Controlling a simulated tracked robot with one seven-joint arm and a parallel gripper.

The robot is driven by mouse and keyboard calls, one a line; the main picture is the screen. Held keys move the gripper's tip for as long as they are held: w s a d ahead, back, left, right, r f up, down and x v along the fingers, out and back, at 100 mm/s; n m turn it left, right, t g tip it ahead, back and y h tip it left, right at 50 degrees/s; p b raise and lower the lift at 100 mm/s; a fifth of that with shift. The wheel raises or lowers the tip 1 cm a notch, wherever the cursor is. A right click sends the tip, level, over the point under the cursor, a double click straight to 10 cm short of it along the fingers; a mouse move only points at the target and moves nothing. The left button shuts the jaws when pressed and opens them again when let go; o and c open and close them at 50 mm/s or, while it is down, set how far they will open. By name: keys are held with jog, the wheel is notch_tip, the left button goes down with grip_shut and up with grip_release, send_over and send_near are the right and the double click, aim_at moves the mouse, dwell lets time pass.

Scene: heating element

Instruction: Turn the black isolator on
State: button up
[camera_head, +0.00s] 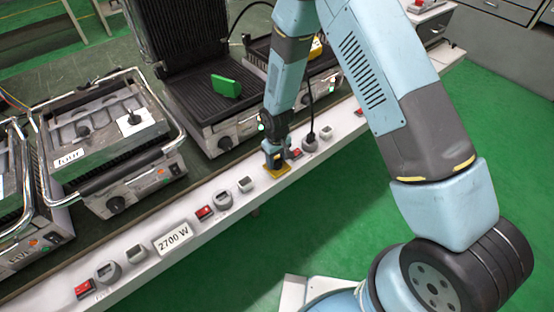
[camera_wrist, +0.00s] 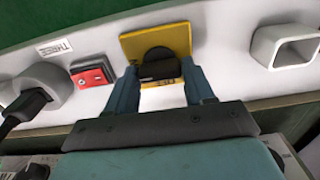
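The black isolator is a dark round knob with a raised bar (camera_wrist: 158,67) on a square yellow plate (camera_wrist: 155,38); it is on the white rail. In the head view the yellow plate (camera_head: 279,171) shows under my gripper (camera_head: 272,153), and the knob is hidden there. In the wrist view the two fingers of my gripper (camera_wrist: 160,78) stand at either end of the bar, with no clear gap between fingers and bar. The bar lies roughly across the picture, from finger to finger.
Beside the isolator on the rail are a red switch (camera_wrist: 92,72), a grey socket with a black plug (camera_wrist: 36,95) and an empty grey frame (camera_wrist: 284,46). Contact grills (camera_head: 108,145) stand behind the rail, one holding a green block (camera_head: 226,86). Green floor lies in front.

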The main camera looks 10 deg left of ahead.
aim_at(277, 160)
jog(key=o, duration=0.4)
notch_tip(277, 160, up, 14)
jog(key=shift+f, duration=0.15)
dwell(0.6)
jog(key=shift+d, duration=0.1)
dwell(0.3)
jog(key=d+r+m+t, duration=0.1)
jog(key=d+r+m, duration=0.1)
jog(key=d+r, duration=0.95)
jog(key=d+r+m+t, duration=0.25)
jog(key=d+r, duration=0.55)
jog(key=r, duration=0.6)
jog(key=s+d+r+m+t, duration=0.1)
jog(key=s+d+r+m, duration=0.1)
jog(key=s+d+r, duration=0.4)
jog(key=s+d+r+m+t, duration=0.1)
jog(key=s+d+r+m, duration=0.2)
jog(key=s+d+r, duration=0.4)
jog(key=s+d, duration=0.3)
jog(key=s, duration=0.2)
jog(key=shift+s, duration=0.4)
